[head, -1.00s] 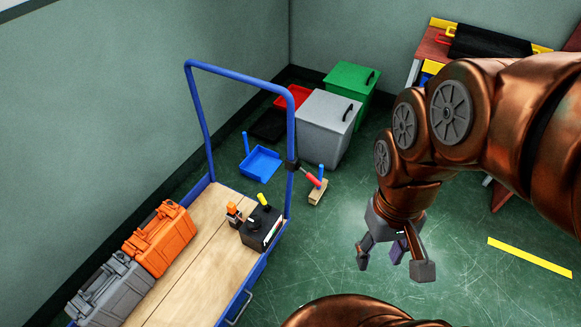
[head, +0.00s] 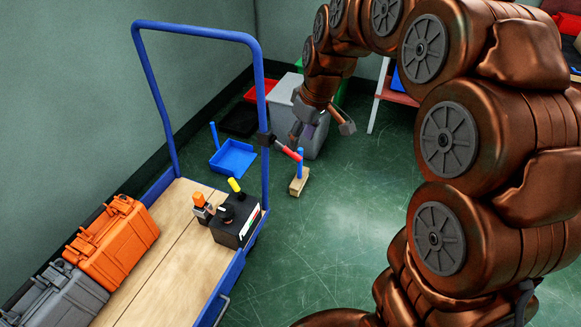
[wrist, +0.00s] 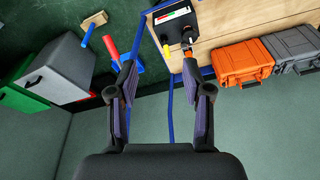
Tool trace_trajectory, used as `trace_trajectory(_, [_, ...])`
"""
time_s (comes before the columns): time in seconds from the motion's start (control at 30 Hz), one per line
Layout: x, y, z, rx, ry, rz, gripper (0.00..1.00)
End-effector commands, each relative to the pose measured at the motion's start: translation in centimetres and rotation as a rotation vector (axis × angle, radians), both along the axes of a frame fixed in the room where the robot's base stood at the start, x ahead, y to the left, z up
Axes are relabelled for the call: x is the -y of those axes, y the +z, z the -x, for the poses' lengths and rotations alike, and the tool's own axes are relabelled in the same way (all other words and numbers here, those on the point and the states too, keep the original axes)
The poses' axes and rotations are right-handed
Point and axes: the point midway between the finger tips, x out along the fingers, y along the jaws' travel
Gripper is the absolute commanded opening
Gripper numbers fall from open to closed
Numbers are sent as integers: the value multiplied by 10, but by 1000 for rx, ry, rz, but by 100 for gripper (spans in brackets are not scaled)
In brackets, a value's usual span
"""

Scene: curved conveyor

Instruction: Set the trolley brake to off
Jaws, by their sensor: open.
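The blue-framed trolley (head: 222,284) with a wooden deck stands at the left. A lever with a red grip (head: 288,153) sticks out from a dark clamp (head: 266,140) on its handle post; the lever also shows in the wrist view (wrist: 111,47), left of centre. A black box (head: 236,228) with a round knob and a yellow-tipped lever (head: 236,187) sits on the deck; it also shows in the wrist view (wrist: 172,25). My gripper (head: 320,124) is open and empty, beyond and above the red grip in the head view. I cannot tell which lever is the brake.
An orange case (head: 115,240) and a grey case (head: 55,296) lie on the deck. A small orange-topped item (head: 200,206) stands beside the black box. A blue dustpan (head: 233,158), a brush (head: 299,180) and a grey bin (head: 285,95) are on the floor.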

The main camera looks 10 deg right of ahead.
Motion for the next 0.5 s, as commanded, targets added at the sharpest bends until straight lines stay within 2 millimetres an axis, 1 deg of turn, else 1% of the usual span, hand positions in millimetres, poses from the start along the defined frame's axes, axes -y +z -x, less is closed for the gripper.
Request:
trace_trajectory(0.03, [2, -30, -17, 17, 19, -3, 50])
trace_trajectory(0.17, [7, -68, -59, 74, 79, 0, 50])
trace_trajectory(0.2, [9, -79, -72, 96, 96, 2, 50])
trace_trajectory(0.27, [12, -97, -91, 122, 123, 7, 50])
trace_trajectory(0.3, [14, -110, -103, 136, 139, 10, 50])
trace_trajectory(0.4, [21, -135, -130, 178, 176, 20, 50])
trace_trajectory(0.5, [26, -156, -151, 208, 206, 30, 50])
